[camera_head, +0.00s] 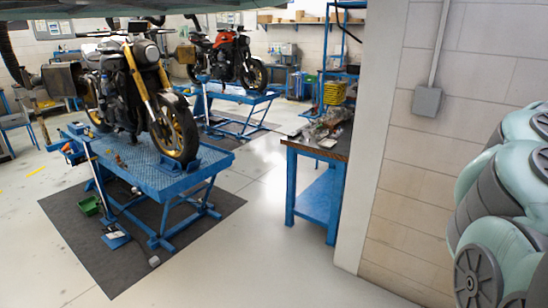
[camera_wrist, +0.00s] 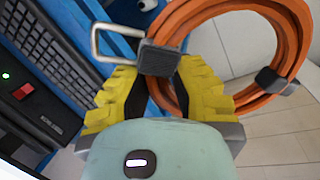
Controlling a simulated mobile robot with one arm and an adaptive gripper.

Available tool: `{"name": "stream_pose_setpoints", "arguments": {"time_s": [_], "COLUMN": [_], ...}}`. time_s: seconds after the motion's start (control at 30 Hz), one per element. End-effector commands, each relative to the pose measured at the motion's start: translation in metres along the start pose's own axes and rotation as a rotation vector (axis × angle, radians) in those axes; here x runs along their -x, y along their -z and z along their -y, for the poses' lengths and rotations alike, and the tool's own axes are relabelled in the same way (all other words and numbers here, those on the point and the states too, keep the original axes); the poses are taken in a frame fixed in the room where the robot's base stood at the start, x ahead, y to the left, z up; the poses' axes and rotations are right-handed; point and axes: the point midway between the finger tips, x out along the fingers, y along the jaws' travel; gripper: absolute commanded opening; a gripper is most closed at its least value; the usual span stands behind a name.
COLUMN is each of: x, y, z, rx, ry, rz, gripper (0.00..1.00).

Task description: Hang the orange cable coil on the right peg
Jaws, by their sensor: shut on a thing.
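The orange cable coil (camera_wrist: 292,20) shows in the wrist view at the upper right, as a thick round loop with dark clips. A dark block with a metal hanging loop (camera_wrist: 97,42) is attached at its left side. My gripper (camera_wrist: 160,78) has yellow fingers and is shut on this dark block, holding the coil in front of it. The coil is not visible in the head view, where only part of my arm shows at the right edge. I see no peg in either view.
In the wrist view a blue cabinet with a dark vented panel (camera_wrist: 45,55) is close on the left. In the head view a blue workbench (camera_head: 318,151) stands beside a tiled wall (camera_head: 440,150). Motorcycles stand on blue lifts (camera_head: 160,172).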

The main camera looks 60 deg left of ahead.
Motion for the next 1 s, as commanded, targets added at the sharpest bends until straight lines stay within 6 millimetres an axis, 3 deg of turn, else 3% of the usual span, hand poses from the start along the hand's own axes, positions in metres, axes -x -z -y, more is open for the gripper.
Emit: {"name": "stream_pose_setpoints", "arguments": {"time_s": [0.2,0.6,0.8,1.0], "x": [-0.065,-0.161,-0.204,-0.231], "y": [-0.025,-0.071,-0.094,-0.11], "z": [-0.012,-0.031,-0.031,-0.027], "rx": [0.005,0.165,0.279,0.347], "ry": [-0.258,-0.824,-1.08,-1.221], "rz": [0.124,0.241,0.19,0.118], "gripper": [0.0,0.0,0.0,0.0]}}
